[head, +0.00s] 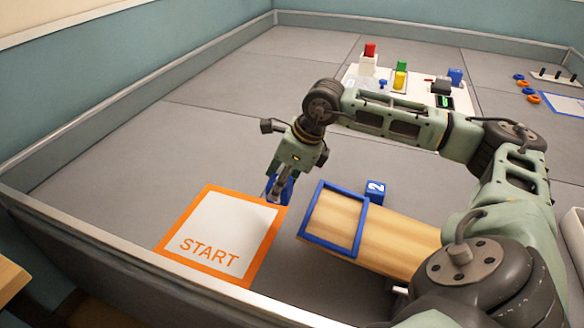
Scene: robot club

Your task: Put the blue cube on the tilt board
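The blue cube (286,190) is at the fingertips of my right gripper (279,188), partly hidden by the fingers, which appear shut on it. They are over or beside the right edge of the START mat; the height above the floor is hard to tell. The tilt board (395,240) is a wooden plank just right of the gripper, with a blue square frame (307,236) on its left end. Its right end is hidden by my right arm. The framed area is empty. My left gripper is not in view.
The white START mat with an orange border (172,247) lies left of the board. A white panel with coloured blocks (357,77) is farther back. Low grey walls enclose the floor, which is clear at left.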

